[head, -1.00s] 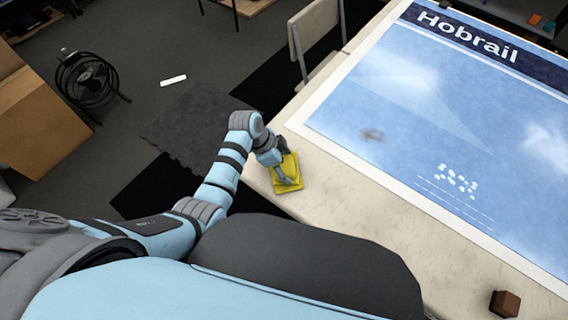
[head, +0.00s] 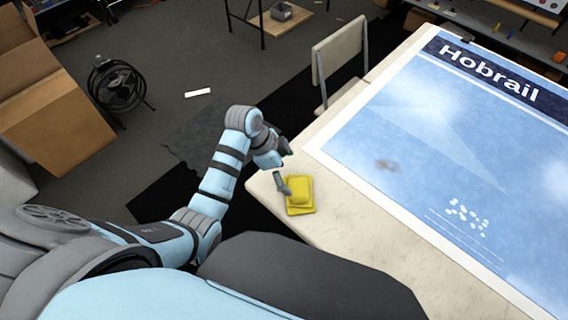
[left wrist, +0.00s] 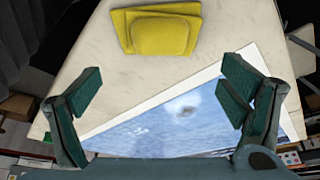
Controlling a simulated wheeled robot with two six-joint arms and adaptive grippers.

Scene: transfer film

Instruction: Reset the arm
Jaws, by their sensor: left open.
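My left gripper (head: 283,167) is open and empty near the table's left corner, beside a yellow pad (head: 300,197) in the head view. In the left wrist view its two fingers (left wrist: 160,100) are spread wide apart with nothing between them. The yellow pad (left wrist: 160,32) lies on the bare tabletop beyond the fingertips in that view, apart from them; it looks like a smaller yellow block on a flat yellow piece. My right gripper is not in view.
The pale table (head: 345,225) carries a large blue printed sheet (head: 430,130) marked "Hobrail". A chair (head: 340,55) stands at the table's far left side. A black fan (head: 115,85) and a cardboard box (head: 55,110) stand on the floor at left.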

